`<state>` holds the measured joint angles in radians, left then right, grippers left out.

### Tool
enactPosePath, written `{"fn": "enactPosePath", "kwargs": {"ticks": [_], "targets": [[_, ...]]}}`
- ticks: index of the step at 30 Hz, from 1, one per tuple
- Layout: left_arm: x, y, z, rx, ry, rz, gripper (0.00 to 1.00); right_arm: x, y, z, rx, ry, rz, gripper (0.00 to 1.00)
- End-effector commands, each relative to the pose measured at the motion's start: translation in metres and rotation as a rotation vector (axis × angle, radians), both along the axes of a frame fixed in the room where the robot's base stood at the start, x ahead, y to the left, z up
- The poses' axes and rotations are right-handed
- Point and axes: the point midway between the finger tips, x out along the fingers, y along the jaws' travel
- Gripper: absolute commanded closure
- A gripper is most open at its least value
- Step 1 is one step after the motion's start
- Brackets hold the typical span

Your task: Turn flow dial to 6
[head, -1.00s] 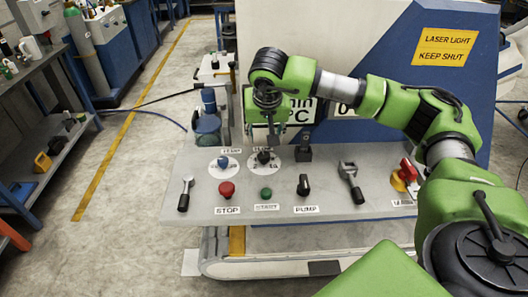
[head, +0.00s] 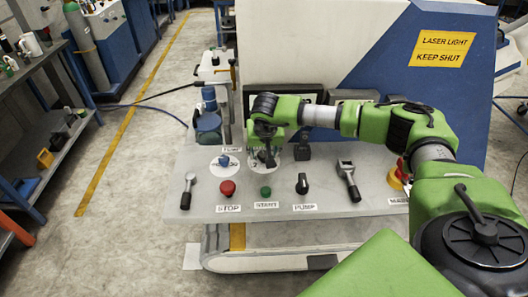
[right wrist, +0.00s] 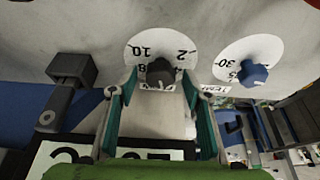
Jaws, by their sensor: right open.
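The flow dial is a black knob (right wrist: 160,72) on a white round scale plate; in the right wrist view "10", "8" and "2" can be read. Which number the knob points to I cannot tell. My right gripper (right wrist: 159,84) is open, with one finger on each side of the knob; contact is not clear. In the head view the right gripper (head: 268,157) hangs over the dial and hides most of it; part of the scale plate (head: 286,160) shows. My left gripper is not in view.
A blue temperature knob (head: 224,160) stands left of the flow dial. A black post (head: 302,152) stands close on its right. In front are a red stop button (head: 227,188), a green start button (head: 265,191) and a black pump switch (head: 302,184).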

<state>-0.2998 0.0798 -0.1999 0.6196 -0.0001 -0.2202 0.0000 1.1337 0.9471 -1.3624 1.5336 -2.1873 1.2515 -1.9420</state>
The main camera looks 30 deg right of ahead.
Motion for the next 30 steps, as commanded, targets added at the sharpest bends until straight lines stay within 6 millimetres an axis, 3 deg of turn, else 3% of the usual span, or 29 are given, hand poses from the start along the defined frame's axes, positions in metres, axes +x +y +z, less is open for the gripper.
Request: {"fn": "enactPosePath", "kwargs": {"ticks": [1, 5, 6, 11, 19, 30], "targets": [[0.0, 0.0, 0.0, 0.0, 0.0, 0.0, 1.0, 0.0, 0.0, 0.0, 0.0, 0.0, 0.0, 0.58], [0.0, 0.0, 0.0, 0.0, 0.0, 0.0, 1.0, 0.0, 0.0, 0.0, 0.0, 0.0, 0.0, 0.92], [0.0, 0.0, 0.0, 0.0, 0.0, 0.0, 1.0, 0.0, 0.0, 0.0, 0.0, 0.0, 0.0, 0.94], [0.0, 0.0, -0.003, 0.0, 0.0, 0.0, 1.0, 0.0, 0.0, -0.001, 0.0, 0.0, -0.012, 0.94], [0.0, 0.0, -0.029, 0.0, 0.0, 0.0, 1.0, 0.002, 0.003, -0.003, 0.0, -0.002, -0.216, 0.94], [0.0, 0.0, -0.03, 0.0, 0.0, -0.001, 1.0, 0.001, 0.002, 0.0, -0.001, 0.0, -0.283, 0.94]]}}
